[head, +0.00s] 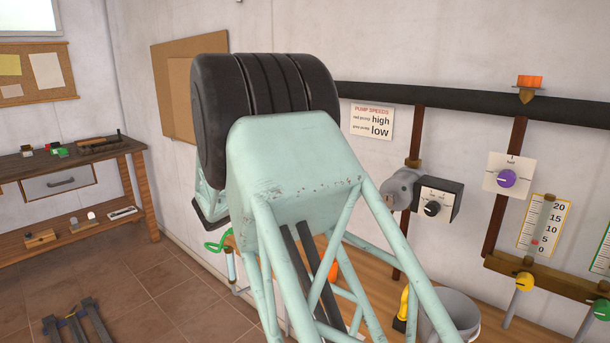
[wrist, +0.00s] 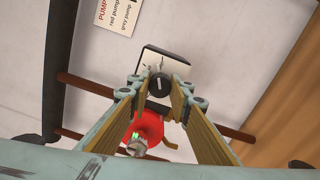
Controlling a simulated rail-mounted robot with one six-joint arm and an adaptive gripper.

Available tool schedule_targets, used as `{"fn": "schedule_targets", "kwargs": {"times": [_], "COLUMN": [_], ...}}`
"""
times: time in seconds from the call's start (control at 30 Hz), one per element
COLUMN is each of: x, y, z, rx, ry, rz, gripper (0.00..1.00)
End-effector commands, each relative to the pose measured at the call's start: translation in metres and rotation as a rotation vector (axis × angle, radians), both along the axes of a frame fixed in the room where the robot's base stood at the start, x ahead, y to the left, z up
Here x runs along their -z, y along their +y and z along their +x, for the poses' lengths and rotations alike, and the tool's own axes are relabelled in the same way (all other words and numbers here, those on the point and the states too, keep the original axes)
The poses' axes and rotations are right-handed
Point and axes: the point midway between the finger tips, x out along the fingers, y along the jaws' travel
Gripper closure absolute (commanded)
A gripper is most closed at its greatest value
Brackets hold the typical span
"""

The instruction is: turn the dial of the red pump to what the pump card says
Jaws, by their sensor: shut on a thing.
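The pump card (head: 372,122) on the wall reads "PUMP SPEEDS", red pump high, grey pump low; part of it shows in the wrist view (wrist: 118,18). The red pump (wrist: 149,124) shows in the wrist view between my fingers. Its black dial (wrist: 160,84) sits on a pale panel (wrist: 178,62) with a dark edge. My gripper (wrist: 157,88) is shut on the dial. A light mark on the dial points roughly up in the wrist view; the panel's labels are too small to read. In the head view my arm hides the gripper and red pump.
The grey pump (head: 401,188) with its own black dial box (head: 436,199) is right of my arm. A purple knob (head: 506,179), gauge (head: 543,225) and dark pipe (head: 450,99) are further right. A grey bucket (head: 452,318) stands below. A workbench (head: 75,170) is at left.

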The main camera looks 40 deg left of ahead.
Motion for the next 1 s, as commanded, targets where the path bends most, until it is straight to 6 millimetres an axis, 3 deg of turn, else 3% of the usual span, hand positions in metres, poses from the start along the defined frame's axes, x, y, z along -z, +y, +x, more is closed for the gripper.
{"fn": "schedule_targets", "kwargs": {"times": [0.4, 0.97, 1.0], "x": [0.0006, 0.0007, 0.0007], "y": [-0.0002, -0.0002, -0.0002], "z": [-0.0002, -0.0002, -0.0002], "rx": [0.001, 0.001, 0.001], "ry": [-0.005, -0.006, -0.006], "rz": [0.208, 0.242, 0.242], "gripper": [0.92, 0.92, 0.79]}}
